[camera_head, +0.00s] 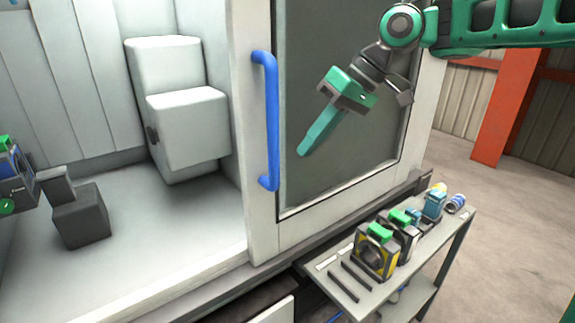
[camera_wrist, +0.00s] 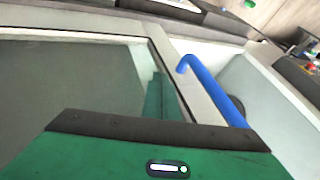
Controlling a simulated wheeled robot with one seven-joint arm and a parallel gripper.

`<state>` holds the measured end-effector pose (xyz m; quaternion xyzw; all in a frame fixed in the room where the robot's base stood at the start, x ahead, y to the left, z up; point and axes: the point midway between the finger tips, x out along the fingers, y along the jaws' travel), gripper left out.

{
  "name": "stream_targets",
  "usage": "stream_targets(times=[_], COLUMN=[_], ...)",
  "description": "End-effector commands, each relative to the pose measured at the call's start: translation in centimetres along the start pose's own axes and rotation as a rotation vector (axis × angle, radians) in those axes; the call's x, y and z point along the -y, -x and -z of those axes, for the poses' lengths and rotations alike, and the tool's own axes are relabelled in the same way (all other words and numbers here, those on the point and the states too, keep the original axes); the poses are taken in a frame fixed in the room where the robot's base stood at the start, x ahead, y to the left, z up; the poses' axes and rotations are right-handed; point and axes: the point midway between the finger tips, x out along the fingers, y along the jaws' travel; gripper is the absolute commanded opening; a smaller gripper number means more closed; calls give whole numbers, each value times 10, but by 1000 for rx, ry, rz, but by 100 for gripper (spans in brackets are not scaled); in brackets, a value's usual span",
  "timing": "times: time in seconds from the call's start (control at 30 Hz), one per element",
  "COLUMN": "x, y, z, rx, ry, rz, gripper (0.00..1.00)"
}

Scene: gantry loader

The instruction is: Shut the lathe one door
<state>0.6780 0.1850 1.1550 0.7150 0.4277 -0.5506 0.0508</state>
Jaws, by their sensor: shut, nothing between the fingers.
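The lathe door (camera_head: 246,120) is a white-framed sliding panel with a dark window (camera_head: 345,110). It stands open, and the machine's inside shows to its left. A blue vertical bar handle (camera_head: 271,120) is on the door's left frame. My gripper (camera_head: 302,152) is shut and empty, in front of the window to the right of the handle, apart from the handle. In the wrist view the blue handle (camera_wrist: 213,90) runs to the right of my green fingers (camera_wrist: 155,98), beyond the door frame edge.
Inside the machine are a white block-shaped housing (camera_head: 188,125) and a dark grey block (camera_head: 80,217). A grey cart (camera_head: 345,296) with several tools and cans stands in front below the door. An orange post (camera_head: 508,100) and open floor lie at right.

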Motion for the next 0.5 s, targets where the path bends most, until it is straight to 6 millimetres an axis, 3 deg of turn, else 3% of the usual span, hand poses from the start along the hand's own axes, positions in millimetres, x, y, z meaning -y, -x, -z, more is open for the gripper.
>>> stream_targets(times=[0.2, 0.5], x=[1, 29], y=[-41, -59], z=[-1, -3], rx=[3, 0], ry=[0, 2], rz=[0, -1], gripper=[0, 0])
